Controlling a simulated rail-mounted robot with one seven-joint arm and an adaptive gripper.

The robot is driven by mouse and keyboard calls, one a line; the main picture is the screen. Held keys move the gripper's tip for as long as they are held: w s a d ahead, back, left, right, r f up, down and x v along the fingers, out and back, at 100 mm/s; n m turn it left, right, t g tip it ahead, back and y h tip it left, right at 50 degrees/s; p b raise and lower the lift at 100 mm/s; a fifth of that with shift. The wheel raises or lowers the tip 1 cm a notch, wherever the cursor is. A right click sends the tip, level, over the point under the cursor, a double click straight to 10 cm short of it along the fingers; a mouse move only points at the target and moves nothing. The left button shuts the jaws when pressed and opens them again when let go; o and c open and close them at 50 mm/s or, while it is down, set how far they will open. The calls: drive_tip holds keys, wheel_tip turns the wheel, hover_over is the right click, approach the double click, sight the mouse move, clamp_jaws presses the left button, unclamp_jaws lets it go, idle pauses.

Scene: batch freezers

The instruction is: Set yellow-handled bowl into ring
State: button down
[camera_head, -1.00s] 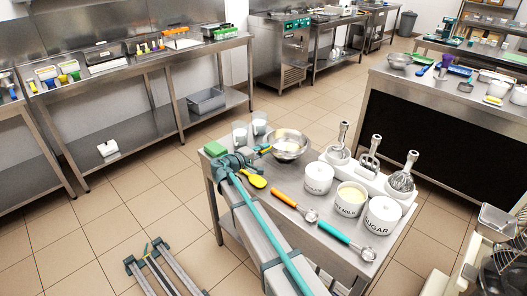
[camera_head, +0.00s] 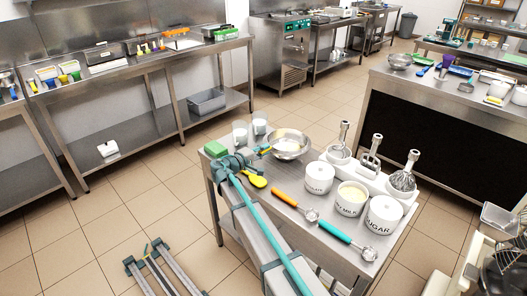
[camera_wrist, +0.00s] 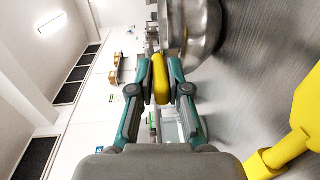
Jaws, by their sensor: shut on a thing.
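The yellow-handled bowl (camera_head: 289,146) is a shiny metal bowl at the far end of the small steel table. In the wrist view the bowl (camera_wrist: 195,25) shows at the top, cut by the frame edge. Its short yellow handle (camera_wrist: 160,78) lies between my fingertips. My gripper (camera_wrist: 161,80) is shut on this handle. In the head view my gripper (camera_head: 262,151) is at the bowl's left side. The bowl looks upright, and I cannot tell whether it touches the table. I cannot clearly pick out the ring.
Two glasses (camera_head: 240,132) and a green block (camera_head: 215,148) are near the bowl. A yellow spatula (camera_head: 253,181), scoops (camera_head: 290,200), white canisters (camera_head: 383,213) and a whisk rack (camera_head: 370,176) crowd the table. A machine with a wire guard (camera_head: 505,250) is at lower right.

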drive_tip(key=shift+d+f, duration=0.1)
drive_tip(key=shift+f, duration=0.25)
drive_tip(key=c, duration=1)
unclamp_jaws()
drive_tip(key=shift+w, duration=0.15)
drive_tip(key=shift+c, duration=0.2)
